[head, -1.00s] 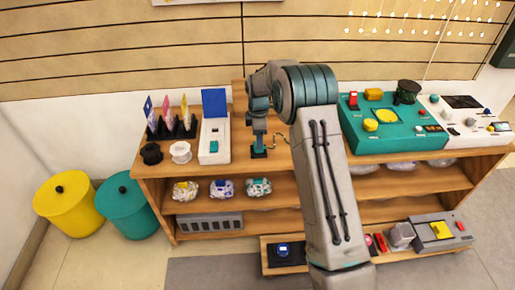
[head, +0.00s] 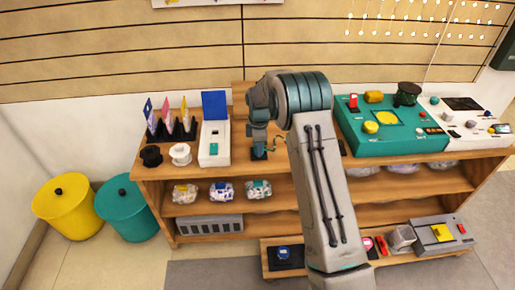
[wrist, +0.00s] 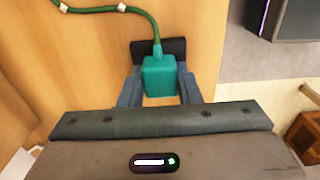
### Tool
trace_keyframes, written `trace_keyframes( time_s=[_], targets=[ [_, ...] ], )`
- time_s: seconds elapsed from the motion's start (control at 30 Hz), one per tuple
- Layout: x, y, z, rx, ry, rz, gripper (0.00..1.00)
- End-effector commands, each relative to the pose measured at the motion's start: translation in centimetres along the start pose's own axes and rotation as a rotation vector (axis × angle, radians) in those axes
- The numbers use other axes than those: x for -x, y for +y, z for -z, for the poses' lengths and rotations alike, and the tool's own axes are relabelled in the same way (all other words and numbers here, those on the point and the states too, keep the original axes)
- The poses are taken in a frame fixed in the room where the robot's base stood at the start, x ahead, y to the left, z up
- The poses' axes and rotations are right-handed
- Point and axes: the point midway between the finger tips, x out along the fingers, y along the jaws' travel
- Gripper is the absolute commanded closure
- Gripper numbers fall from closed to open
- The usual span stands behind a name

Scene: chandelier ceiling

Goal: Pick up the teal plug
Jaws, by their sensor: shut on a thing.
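The teal plug (wrist: 159,78) is a small box with a green cord (wrist: 139,12) running from its far end, seen in the wrist view. My gripper (wrist: 159,92) is shut on the plug, with one blue-grey finger on each side of it. A dark base or holder (wrist: 174,47) lies at the plug's far end, over the wooden shelf top. In the head view my gripper (head: 259,152) points down at the shelf top, and the plug is too small and covered to make out there. I cannot tell whether the plug is clear of the dark holder.
The wooden shelf unit (head: 300,211) holds a white box with a blue lid (head: 214,128) left of my gripper. A teal console (head: 390,142) stands to the right. Yellow (head: 72,210) and teal (head: 130,212) bins stand on the floor at left.

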Motion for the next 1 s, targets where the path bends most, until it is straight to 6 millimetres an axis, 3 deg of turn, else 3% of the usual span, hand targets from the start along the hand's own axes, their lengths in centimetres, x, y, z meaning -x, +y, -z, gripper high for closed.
trace_keyframes(
  time_s=[0.17, 0.37, 0.7, 1.0],
  targets=[
    [1.2, 0.1, 0.0, -0.001, 0.0, -0.002, 0.92],
    [4.4, 0.1, 0.0, 0.0, 0.002, -0.004, 0.92],
    [8.8, -3.1, -7.2, -0.004, 0.0, -0.002, 0.92],
    [10.9, -4.5, -10.3, 0.0, 0.0, 0.0, 0.92]
  ],
)
